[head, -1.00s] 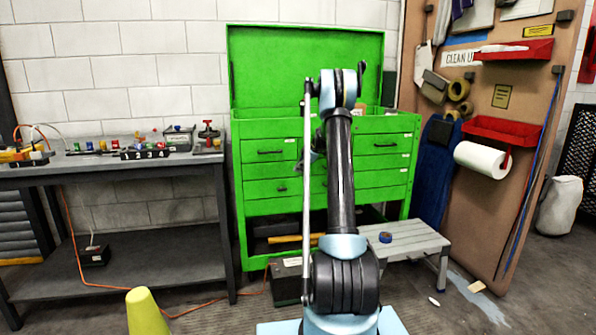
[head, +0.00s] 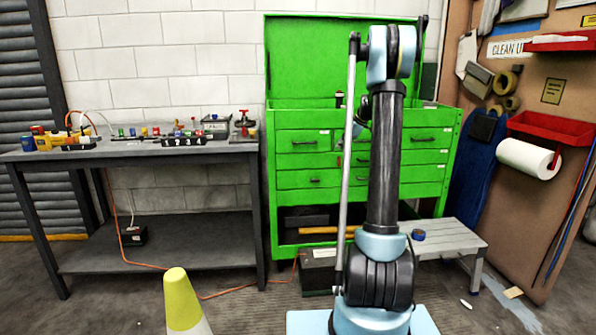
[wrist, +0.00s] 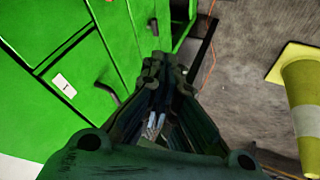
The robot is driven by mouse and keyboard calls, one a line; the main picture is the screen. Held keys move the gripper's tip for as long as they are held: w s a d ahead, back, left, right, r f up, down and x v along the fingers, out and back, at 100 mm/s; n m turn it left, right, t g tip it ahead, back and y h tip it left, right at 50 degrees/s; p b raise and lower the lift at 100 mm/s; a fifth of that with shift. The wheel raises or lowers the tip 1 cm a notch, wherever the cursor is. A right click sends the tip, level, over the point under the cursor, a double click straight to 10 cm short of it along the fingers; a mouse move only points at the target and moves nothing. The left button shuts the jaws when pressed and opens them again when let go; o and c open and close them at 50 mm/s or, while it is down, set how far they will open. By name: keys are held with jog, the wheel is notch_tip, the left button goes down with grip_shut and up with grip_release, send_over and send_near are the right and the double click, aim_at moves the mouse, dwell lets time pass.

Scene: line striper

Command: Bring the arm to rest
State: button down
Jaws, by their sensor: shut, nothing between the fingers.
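My arm stands upright in the head view, with its dark upper link (head: 384,160) and blue-grey joints in front of the green tool cabinet (head: 290,180). My gripper shows in the wrist view (wrist: 166,66), with its dark fingers together and nothing between them. It points down past the green drawer fronts (wrist: 60,60), with grey floor beyond. In the head view my gripper is largely hidden behind the arm, and I cannot make out its fingers there.
A grey workbench (head: 140,152) with small items on top stands left of the cabinet. A yellow cone (head: 181,300) stands on the floor in front. A low grey step (head: 450,238) and a board with a paper roll (head: 528,158) are at right. An orange cord crosses the floor.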

jog(key=s+a+r+m+g+h, duration=0.1)
jog(key=s+a+m, duration=0.3)
jog(key=s, duration=1.2)
jog(key=s+a+r+m+h, duration=0.1)
jog(key=s+a+m, duration=0.25)
jog(key=s, duration=1.25)
jog(key=s+f+m+h, duration=0.1)
jog(key=s+f+m, duration=0.1)
jog(key=s+f, duration=0.3)
jog(key=s+f+m+g+h, duration=0.1)
jog(key=s+f+m, duration=0.2)
jog(key=s, duration=1.1)
jog(key=s+d+f+m, duration=0.1)
jog(key=s+f+m, duration=0.2)
jog(key=s+f, duration=0.4)
jog(key=shift+s+f+g+h, duration=0.2)
jog(key=shift+s+g+h, duration=0.15)
jog(key=shift+s, duration=0.8)
jog(key=shift+w, duration=0.1)
jog(key=shift+w+f, duration=0.2)
jog(key=shift+w, duration=0.15)
